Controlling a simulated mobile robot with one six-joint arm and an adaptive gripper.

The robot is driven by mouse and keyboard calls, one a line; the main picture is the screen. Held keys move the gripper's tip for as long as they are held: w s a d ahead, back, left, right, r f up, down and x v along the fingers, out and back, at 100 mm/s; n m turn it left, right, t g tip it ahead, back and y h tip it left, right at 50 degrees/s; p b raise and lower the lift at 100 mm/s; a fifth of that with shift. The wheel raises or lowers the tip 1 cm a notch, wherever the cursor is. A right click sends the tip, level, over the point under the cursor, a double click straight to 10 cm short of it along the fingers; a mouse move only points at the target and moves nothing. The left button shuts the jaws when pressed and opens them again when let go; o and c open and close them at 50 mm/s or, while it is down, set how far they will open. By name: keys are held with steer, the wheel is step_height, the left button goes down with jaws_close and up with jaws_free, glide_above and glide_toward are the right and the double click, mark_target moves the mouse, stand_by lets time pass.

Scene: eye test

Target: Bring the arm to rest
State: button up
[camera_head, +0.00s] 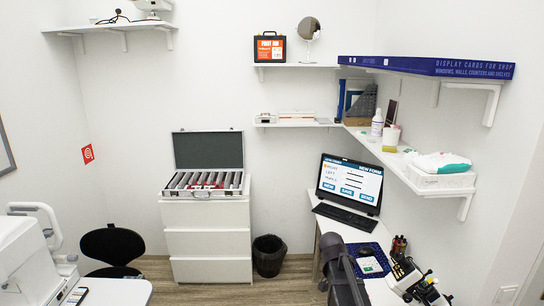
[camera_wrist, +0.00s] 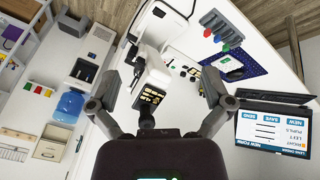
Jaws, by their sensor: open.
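My gripper (camera_wrist: 165,85) shows in the wrist view with its two grey fingers spread wide apart. It is open, and I see nothing held between the fingers. Beyond the fingers is a white table (camera_wrist: 262,45), seen at a steep tilt. A white device with a dark panel (camera_wrist: 150,93) shows in the gap between the fingers; I cannot tell how far it is from them. In the head view I cannot clearly make out my gripper, so the arm's full pose is hidden from me.
The desk screen (camera_head: 350,182) and keyboard (camera_head: 344,216) stand at the right; the screen also shows in the wrist view (camera_wrist: 272,130). A blue mat (camera_wrist: 241,62) lies on the table. Wall shelves (camera_head: 410,170) jut out at right. A white drawer unit (camera_head: 209,242) bears an open case (camera_head: 208,151).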

steer(key=s+a+f+n+y+b, duration=0.2)
steer(key=s+a+f+n+b, duration=0.1)
steer(key=s, duration=0.4)
steer(key=s+a+f+n+y+b, duration=0.3)
steer(key=s+a+f+n, duration=0.3)
steer(key=s+n, duration=0.1)
steer(key=shift+s+f, duration=0.15)
steer(key=shift+s, duration=0.35)
